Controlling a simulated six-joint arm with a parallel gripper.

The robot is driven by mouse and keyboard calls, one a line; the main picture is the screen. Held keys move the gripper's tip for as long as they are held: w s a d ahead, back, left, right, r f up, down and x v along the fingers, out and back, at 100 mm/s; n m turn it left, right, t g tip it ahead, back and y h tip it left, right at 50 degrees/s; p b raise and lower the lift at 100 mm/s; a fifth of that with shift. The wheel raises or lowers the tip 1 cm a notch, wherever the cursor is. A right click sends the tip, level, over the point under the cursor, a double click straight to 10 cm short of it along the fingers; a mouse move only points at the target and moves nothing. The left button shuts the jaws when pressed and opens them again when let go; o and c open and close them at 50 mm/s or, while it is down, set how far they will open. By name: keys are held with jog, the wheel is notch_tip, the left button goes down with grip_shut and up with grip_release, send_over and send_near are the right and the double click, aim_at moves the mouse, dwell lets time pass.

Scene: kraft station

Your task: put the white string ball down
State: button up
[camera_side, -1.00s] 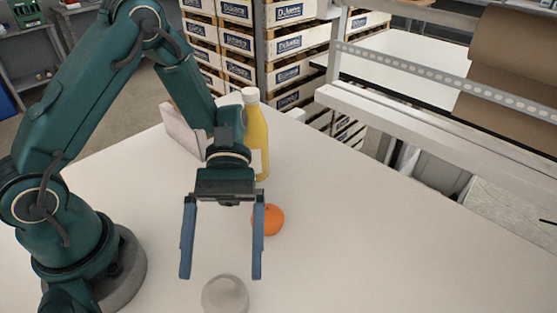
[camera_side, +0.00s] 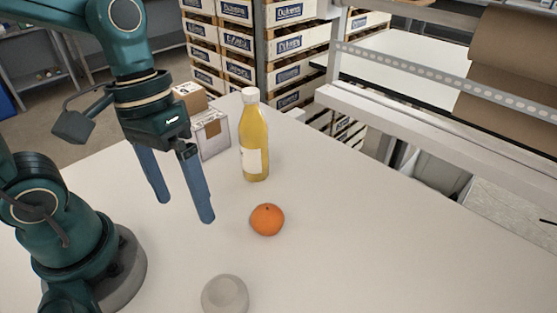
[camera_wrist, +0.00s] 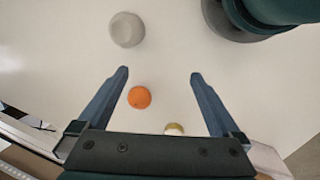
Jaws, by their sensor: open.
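The white string ball (camera_side: 225,295) looks like a pale grey-white round thing resting on the table near the front edge of the side view. In the wrist view the ball (camera_wrist: 127,30) lies at the top, beyond my fingertips. My gripper (camera_side: 187,212) is open and empty, raised above the table to the upper left of the ball. In the wrist view my gripper (camera_wrist: 158,74) shows two blue fingers spread apart with nothing held between them. The ball is clear of both fingers.
An orange fruit (camera_side: 267,219) sits on the white table (camera_side: 350,250), with a yellow bottle (camera_side: 254,140) standing behind it. Cardboard boxes (camera_side: 212,137) stand left of the bottle. Stacked crates (camera_side: 290,42) are beyond the table. The table's right part is clear.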

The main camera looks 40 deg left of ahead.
jog(key=a+r+t, duration=0.1)
jog(key=t, duration=0.1)
jog(key=w+a+r+m+t+y, duration=0.1)
jog(key=t, duration=0.1)
jog(key=a+r+m+t+y, duration=0.1)
jog(key=a+t, duration=0.1)
jog(key=shift+w+r, duration=0.25)
jog(key=shift+w, duration=0.05)
dwell(0.8)
